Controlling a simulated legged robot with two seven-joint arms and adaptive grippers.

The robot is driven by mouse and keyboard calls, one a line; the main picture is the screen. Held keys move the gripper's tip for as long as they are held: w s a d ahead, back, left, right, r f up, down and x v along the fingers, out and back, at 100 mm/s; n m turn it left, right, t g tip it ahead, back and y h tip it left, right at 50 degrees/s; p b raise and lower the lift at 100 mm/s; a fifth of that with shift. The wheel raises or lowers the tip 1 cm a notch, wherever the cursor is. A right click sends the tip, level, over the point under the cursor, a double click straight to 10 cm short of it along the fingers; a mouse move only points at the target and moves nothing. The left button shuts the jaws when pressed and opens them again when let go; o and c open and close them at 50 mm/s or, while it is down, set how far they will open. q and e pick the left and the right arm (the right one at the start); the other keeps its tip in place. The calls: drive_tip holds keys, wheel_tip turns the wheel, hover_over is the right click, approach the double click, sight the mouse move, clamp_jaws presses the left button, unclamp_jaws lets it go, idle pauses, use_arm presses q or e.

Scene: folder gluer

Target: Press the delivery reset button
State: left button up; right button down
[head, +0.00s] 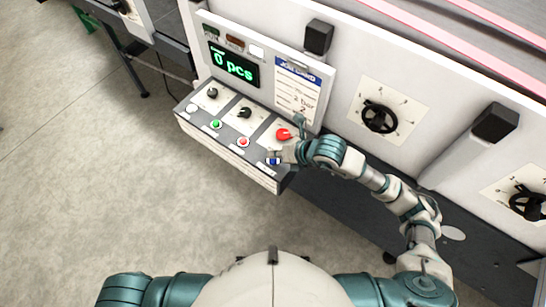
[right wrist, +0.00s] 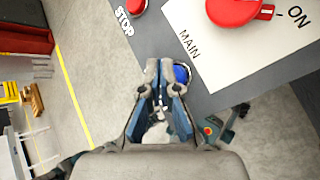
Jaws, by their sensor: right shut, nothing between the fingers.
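A sloped control panel (head: 227,141) on the machine carries a row of buttons: white (head: 192,108), green (head: 215,124), red (head: 243,142) and blue (head: 273,160). I cannot read in these frames which one is labelled delivery reset. My right gripper (head: 277,157) is shut and empty at the blue button, partly covering it. In the right wrist view the blue button (right wrist: 182,74) shows just right of the shut fingertips (right wrist: 160,67); whether they touch it I cannot tell. My left gripper is out of view.
A red main switch (head: 284,134) sits just above the blue button and shows in the right wrist view (right wrist: 233,10). Black knobs (head: 244,112) and a display (head: 233,66) reading "0 pcs" are further left. Open floor (head: 90,160) lies in front.

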sight(275, 160)
drive_tip(key=shift+r, duration=0.25)
drive_tip(key=shift+r+p, duration=1.6)
drive_tip(key=shift+r, duration=0.85)
